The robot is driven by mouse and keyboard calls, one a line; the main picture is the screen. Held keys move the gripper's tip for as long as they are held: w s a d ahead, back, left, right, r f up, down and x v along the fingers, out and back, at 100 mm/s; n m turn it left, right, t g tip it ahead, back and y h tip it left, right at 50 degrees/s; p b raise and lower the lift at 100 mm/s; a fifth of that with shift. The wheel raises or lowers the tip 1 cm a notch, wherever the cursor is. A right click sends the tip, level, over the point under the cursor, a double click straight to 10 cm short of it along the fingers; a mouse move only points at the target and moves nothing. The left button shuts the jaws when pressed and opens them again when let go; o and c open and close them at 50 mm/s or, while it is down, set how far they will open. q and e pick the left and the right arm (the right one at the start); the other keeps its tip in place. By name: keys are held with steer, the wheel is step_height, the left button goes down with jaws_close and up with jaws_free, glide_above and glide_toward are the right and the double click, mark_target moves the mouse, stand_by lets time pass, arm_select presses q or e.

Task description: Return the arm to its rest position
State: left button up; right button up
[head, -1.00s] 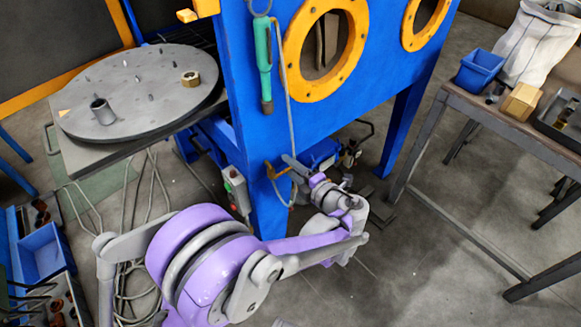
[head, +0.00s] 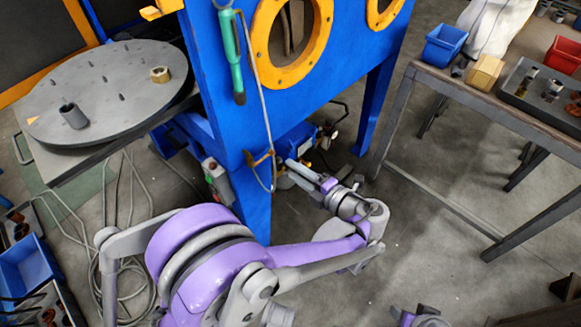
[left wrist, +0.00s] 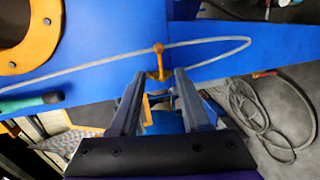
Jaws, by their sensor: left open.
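My left arm, purple and grey, reaches in from the lower left of the head view and bends back at the elbow. Its left gripper (head: 292,166) is small there, in front of the lower part of the blue blasting cabinet (head: 225,120). In the left wrist view the two fingers of the left gripper (left wrist: 160,82) are apart, with nothing seen held between them. An orange hook (left wrist: 158,62) with a grey hose shows just beyond the fingertips. Part of my other arm shows at the bottom edge of the head view; its gripper cannot be made out.
A round grey turntable (head: 105,85) with a brass nut (head: 160,75) and a grey cup stands at the left. A workbench (head: 480,100) at the right carries a blue bin (head: 445,44) and a tray. Cables lie on the floor. Floor between cabinet and bench is open.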

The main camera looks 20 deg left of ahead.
stand_by(0.4)
arm_select(q)
steer(key=s+a+f+n+g+h, duration=0.2)
steer(key=s+a+n+h, duration=0.15)
steer(key=s+n, duration=0.45)
steer(key=s+a+f+n+g+h, duration=0.1)
steer(key=s+a+f+n+h, duration=0.2)
steer(key=n, duration=0.9)
steer(key=s+d+f+n+t+h, duration=0.15)
steer(key=s+n+h, duration=0.35)
steer(key=n, duration=0.5)
steer(key=s+d+n+g+h, duration=0.1)
steer(key=s+d+n+h, duration=0.2)
steer(key=s+n, duration=0.55)
steer(key=w+r+n+p, duration=0.1)
steer(key=w+r+p, duration=0.1)
steer(key=r+p, duration=0.9)
steer(key=w+r+n+t+p, duration=0.1)
steer(key=r+p, duration=0.9)
steer(key=r, duration=0.4)
steer(key=shift+w+d+p, duration=0.25)
steer(key=shift+w+p, duration=0.15)
arm_select(e)
step_height(320, 180, up, 25)
steer(key=w+t, duration=0.1)
